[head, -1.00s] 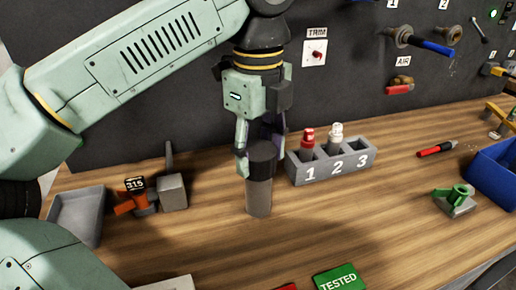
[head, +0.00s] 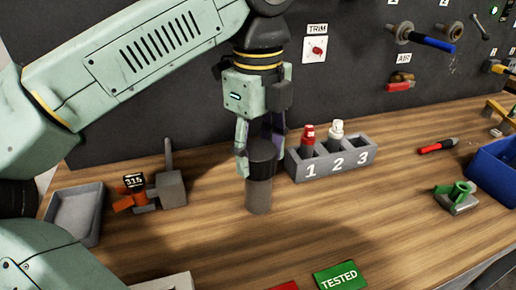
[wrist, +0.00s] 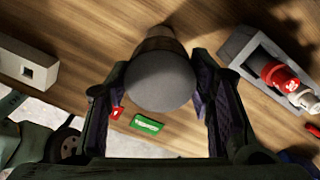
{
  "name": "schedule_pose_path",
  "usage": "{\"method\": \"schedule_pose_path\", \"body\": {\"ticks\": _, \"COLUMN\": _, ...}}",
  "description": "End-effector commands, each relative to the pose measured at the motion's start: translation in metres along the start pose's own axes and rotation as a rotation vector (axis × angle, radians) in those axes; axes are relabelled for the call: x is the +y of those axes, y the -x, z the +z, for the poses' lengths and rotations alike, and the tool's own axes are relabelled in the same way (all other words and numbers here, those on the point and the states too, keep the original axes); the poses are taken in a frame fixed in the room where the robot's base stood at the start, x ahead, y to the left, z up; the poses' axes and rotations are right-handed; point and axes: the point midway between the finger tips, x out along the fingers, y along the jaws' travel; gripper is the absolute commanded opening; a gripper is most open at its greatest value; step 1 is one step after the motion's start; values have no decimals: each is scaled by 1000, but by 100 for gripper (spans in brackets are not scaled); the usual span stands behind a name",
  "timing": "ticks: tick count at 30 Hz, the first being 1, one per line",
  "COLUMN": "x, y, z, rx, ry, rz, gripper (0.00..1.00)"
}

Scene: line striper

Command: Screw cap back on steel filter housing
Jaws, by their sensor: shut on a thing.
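The steel filter housing (head: 258,196) is a grey cylinder standing upright on the wooden bench. The dark cap (head: 262,163) sits at its top, and no clear gap shows between them. My gripper (head: 259,160) comes down from above and is shut on the cap. In the wrist view, the round grey top of the cap (wrist: 160,78) lies between the two dark finger pads, with part of the housing (wrist: 158,34) behind it. Whether the thread is engaged cannot be seen.
A grey rack (head: 333,160) numbered 1, 2, 3 holds a red-capped and a white-capped bottle close to the right. An orange valve piece (head: 130,200) and grey tray (head: 75,215) are left. A green TESTED plate (head: 339,277) lies in front.

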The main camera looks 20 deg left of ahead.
Motion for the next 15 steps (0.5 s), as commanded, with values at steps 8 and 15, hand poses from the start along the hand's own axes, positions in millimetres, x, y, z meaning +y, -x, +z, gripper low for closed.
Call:
{"method": "schedule_pose_path", "body": {"ticks": 8, "x": 0, "y": -4, "z": 0, "rx": -1, "ry": 1, "rz": 0, "gripper": 25}}
{"method": "schedule_pose_path", "body": {"ticks": 15, "x": 1, "y": -3, "z": 0, "rx": -4, "ry": 2, "rz": 1, "gripper": 25}}
